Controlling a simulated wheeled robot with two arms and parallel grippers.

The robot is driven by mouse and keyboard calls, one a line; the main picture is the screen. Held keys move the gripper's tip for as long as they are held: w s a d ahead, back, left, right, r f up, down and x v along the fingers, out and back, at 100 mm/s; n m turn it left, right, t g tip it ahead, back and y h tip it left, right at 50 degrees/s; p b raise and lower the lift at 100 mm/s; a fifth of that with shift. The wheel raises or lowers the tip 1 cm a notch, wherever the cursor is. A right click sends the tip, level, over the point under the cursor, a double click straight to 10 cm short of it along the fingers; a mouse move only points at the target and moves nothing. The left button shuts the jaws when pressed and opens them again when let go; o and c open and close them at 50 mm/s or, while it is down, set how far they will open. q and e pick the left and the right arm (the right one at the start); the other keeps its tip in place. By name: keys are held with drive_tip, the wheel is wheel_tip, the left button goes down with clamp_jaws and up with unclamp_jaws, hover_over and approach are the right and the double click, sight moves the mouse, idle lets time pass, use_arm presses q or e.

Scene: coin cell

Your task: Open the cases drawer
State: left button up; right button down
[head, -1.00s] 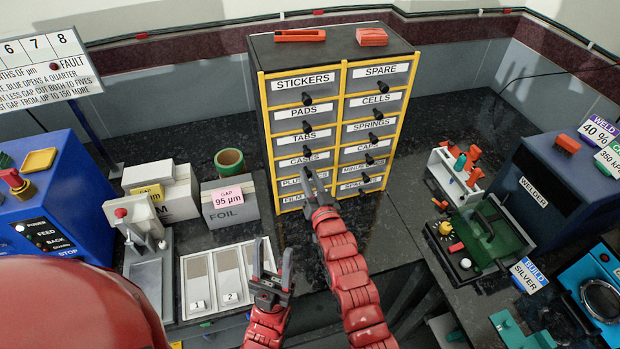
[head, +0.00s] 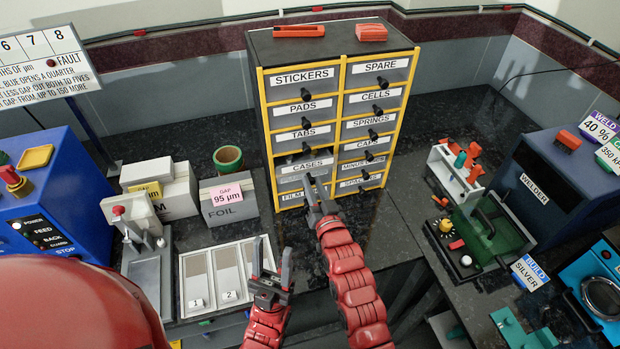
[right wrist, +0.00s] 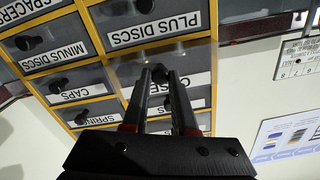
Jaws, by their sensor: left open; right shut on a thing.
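The cases drawer (head: 290,169) is in the left column of the yellow-framed cabinet (head: 338,45), under the TABS drawer, and stands partly out of the cabinet front. My right gripper (head: 314,190) is in front of it, shut on its dark knob. In the right wrist view the cases drawer's label (right wrist: 142,92) shows upside down, partly hidden behind the fingers, and the right gripper (right wrist: 166,76) closes around the knob (right wrist: 160,72). My left gripper (head: 271,270) is open and empty, lower and to the left, over the bench's front.
The PLUS DISCS drawer (right wrist: 155,26) shows in the wrist view; its front is mostly covered in the head view. A foil box (head: 228,203) and a numbered tray (head: 224,272) stand left of the arms. The welder (head: 560,185) is at right.

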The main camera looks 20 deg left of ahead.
drive_tip(key=b+v, duration=0.2)
drive_tip(key=v, duration=0.6)
drive_tip(key=shift+s+d, duration=0.2)
drive_tip(key=c, duration=0.7)
unclamp_jaws()
